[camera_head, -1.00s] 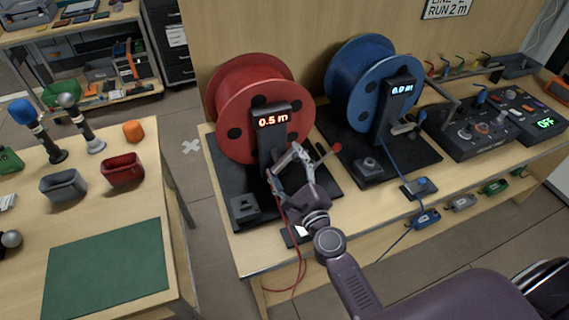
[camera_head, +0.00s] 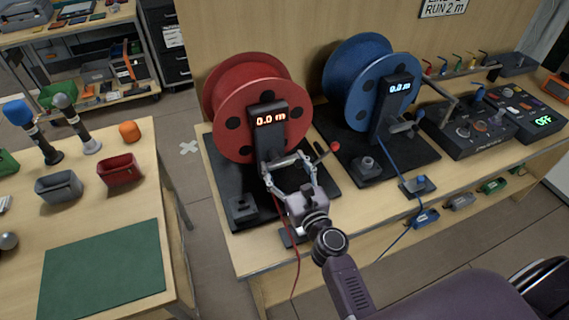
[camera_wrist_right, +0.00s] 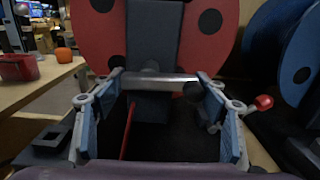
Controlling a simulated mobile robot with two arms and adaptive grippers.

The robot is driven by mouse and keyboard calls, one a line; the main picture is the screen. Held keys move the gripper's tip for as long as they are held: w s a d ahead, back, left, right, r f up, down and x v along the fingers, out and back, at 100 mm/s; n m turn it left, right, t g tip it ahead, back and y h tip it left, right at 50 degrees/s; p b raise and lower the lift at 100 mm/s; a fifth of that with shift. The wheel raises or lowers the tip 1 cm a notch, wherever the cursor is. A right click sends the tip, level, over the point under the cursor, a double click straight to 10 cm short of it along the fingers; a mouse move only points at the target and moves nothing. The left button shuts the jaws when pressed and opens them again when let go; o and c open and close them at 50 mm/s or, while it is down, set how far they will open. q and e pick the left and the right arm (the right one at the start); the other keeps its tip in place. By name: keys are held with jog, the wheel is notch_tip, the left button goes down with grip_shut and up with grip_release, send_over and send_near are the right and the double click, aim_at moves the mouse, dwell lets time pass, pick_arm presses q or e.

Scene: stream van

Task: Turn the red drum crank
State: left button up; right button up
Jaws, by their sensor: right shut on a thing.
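The red drum (camera_head: 258,80) stands on a black base on the middle bench, and its display (camera_head: 270,119) reads 0.0 m. Its crank shows as a grey bar (camera_wrist_right: 160,80) in front of the post, and a red knob (camera_head: 335,147) sits to the right. My right gripper (camera_head: 287,163) has its fingers at both ends of the bar, shut on the crank. In the right wrist view the red knob (camera_wrist_right: 264,102) lies outside the right finger. A red cable (camera_head: 297,250) hangs from the drum past the gripper. My left gripper is not in view.
A blue drum (camera_head: 390,90) with its own crank stands close to the right, its display at 0.0 m. A control panel (camera_head: 470,130) is beyond it. A side table at left holds a red bin (camera_head: 120,170) and a green mat (camera_head: 105,270).

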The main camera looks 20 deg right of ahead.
jog(key=shift+f+m, duration=0.15)
jog(key=shift+m, duration=0.15)
jog(key=o, duration=1.2)
jog(key=shift+c, duration=0.2)
